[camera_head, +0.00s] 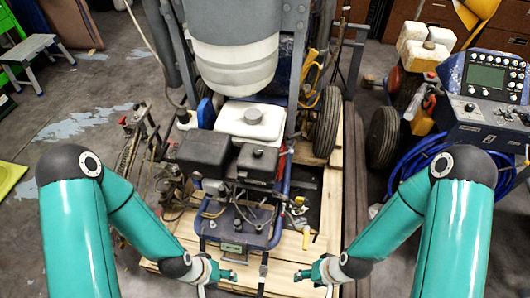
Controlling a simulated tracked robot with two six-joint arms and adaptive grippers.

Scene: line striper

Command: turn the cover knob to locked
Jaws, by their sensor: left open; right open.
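The line striper (240,190) stands on a wooden pallet in the middle of the head view. Its engine has a white tank (250,121) with a dark cap and black boxy covers below it. A small round knob (258,153) sits on top of the right black cover; I cannot tell for certain that it is the cover knob, nor its position. My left gripper (232,275) is open and empty near the pallet's front edge, below and left of the knob. My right gripper (300,275) is open and empty, below and right of it. Neither touches the engine.
A large white vessel (234,62) hangs above the engine between grey posts. A blue control console (484,90) with blue hose stands at the right, near tyres and white jugs (425,42). A grey step stool (30,50) is at the left. Bare boards (298,250) lie at the front.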

